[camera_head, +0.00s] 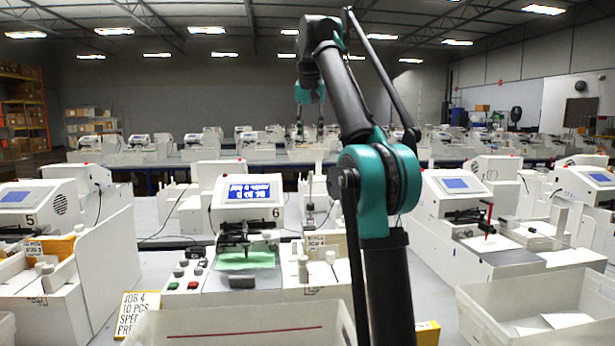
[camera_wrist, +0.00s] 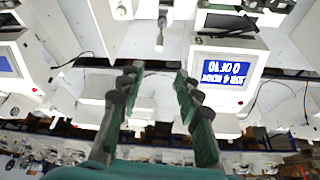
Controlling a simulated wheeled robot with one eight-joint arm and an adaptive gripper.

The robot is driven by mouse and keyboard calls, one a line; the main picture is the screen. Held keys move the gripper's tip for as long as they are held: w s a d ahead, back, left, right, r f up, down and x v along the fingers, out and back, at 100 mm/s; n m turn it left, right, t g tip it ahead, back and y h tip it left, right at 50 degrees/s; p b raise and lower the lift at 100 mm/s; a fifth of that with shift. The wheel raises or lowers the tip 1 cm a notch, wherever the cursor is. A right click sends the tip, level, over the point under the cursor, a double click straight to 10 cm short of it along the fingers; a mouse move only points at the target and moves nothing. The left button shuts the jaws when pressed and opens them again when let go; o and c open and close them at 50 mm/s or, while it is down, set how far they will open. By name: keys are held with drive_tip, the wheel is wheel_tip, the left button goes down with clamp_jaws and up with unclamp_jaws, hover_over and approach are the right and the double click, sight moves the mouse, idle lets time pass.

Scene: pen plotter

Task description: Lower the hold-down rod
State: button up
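The plotter marked 6 (camera_head: 212,222) stands in the middle, its blue screen lit. What looks like the hold-down rod (camera_head: 309,190) stands upright at the right of this plotter, thin with a wider part lower down. In the wrist view a thin upright rod (camera_wrist: 161,30) shows beyond and between my fingertips, apart from both. My gripper (camera_head: 310,132) points down above the rod in the head view. In the wrist view my gripper (camera_wrist: 157,70) is open, with nothing between its fingers. The green sheet (camera_head: 245,261) lies on the plotter's bed under the pen carriage.
Plotter 5 (camera_head: 38,195) stands left, with another plotter (camera_head: 455,190) right. An empty-looking white bin (camera_head: 240,328) is at the front, and a white bin (camera_head: 485,318) with paper is front right. Buttons (camera_head: 180,271) line the plotter's left side.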

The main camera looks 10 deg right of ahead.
sight(311, 184)
drive_tip(key=x, duration=1.6)
drive_tip(key=shift+s, duration=0.1)
drive_tip(key=shift+c, duration=0.2)
clamp_jaws()
